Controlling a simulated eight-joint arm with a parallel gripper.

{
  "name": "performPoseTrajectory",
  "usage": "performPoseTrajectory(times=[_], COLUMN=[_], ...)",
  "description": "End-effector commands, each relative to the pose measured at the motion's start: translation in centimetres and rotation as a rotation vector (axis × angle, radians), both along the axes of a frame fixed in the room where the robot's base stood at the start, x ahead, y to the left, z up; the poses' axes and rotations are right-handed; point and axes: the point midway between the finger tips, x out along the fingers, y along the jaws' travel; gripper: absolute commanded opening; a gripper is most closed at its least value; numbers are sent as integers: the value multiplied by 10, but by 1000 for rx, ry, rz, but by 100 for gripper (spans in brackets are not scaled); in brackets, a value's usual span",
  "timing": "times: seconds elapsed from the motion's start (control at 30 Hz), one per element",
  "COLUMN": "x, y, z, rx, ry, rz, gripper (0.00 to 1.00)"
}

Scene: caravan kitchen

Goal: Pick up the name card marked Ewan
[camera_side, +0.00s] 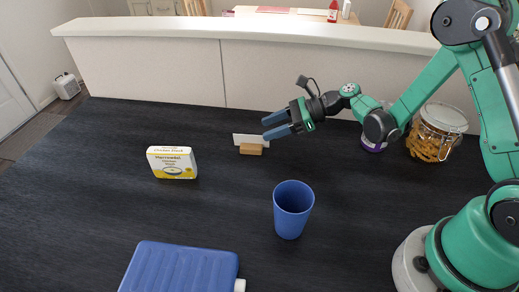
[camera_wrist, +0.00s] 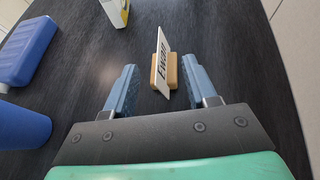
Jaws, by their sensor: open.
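The name card (camera_wrist: 158,63) is white with the dark word "Ewan" and stands upright in a small wooden block holder (camera_wrist: 174,71). In the side view the card (camera_side: 243,138) stands in its holder (camera_side: 251,149) near the back of the dark counter, its lettering unreadable there. My gripper (camera_side: 268,127) is open and empty, just right of the card. In the wrist view my gripper's two blue fingers (camera_wrist: 160,88) point toward the card, which lies ahead between their lines. The fingers appear apart from the card and holder.
A yellow and white box (camera_side: 172,162) stands left of the card. A blue cup (camera_side: 292,209) and a blue flat container (camera_side: 182,268) are nearer the front. A snack jar (camera_side: 436,133) stands at the right. A pale low wall (camera_side: 150,66) runs behind the counter.

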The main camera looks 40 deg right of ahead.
Motion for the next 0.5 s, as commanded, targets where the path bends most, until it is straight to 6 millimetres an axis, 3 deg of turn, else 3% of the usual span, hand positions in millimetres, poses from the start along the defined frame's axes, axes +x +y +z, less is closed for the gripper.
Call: performPoseTrajectory(times=[0.3, 0.5], x=[21, 26], y=[32, 40], z=[-19, -23], rx=[2, 1], ry=[1, 0], rz=[3, 0], gripper=[51, 51])
